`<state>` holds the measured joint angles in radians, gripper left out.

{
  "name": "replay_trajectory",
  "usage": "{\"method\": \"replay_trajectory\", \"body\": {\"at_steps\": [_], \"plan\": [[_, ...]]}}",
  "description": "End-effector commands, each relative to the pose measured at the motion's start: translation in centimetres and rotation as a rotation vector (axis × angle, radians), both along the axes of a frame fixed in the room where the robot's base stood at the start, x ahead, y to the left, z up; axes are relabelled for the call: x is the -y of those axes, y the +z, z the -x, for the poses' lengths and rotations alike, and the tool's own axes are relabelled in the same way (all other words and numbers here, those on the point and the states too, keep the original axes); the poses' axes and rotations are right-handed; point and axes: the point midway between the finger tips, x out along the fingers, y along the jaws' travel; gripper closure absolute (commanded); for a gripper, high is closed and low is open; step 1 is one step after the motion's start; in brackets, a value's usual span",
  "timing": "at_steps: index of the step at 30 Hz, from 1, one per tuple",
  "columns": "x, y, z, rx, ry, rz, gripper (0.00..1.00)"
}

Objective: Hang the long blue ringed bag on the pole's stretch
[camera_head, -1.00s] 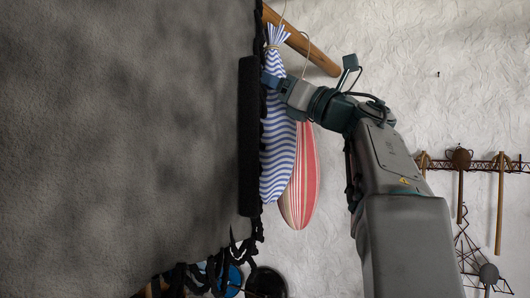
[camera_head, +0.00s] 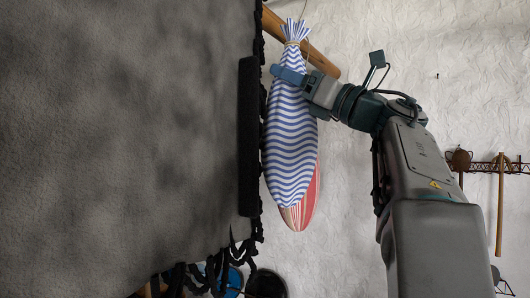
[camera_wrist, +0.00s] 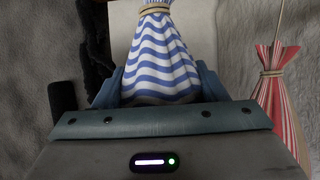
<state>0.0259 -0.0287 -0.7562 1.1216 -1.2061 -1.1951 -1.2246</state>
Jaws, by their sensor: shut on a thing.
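The long bag with blue and white wavy stripes (camera_head: 291,140) hangs upright in the head view, its neck tied near the top. My gripper (camera_head: 289,76) is shut on its upper part, just below the tie. The wrist view shows the striped cloth (camera_wrist: 162,55) between the blue fingers (camera_wrist: 160,85). The wooden pole (camera_head: 322,63) slants behind the bag's top. The bag's ring is not clear in either view, and I cannot tell whether it touches the pole.
A red and white striped bag (camera_head: 311,195) hangs behind the blue one and shows at right in the wrist view (camera_wrist: 276,100). A large grey surface with a black fringed edge (camera_head: 248,135) fills the left. Tools hang on a wall rack (camera_head: 484,165) at right.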

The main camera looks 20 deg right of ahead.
Motion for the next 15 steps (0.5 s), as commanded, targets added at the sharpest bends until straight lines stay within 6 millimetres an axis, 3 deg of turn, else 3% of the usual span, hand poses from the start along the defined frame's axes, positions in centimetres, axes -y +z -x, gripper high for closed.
{"method": "replay_trajectory", "body": {"at_steps": [15], "plan": [[0.59,-0.17,1.01,0.007,-0.003,-0.001,0.81]]}}
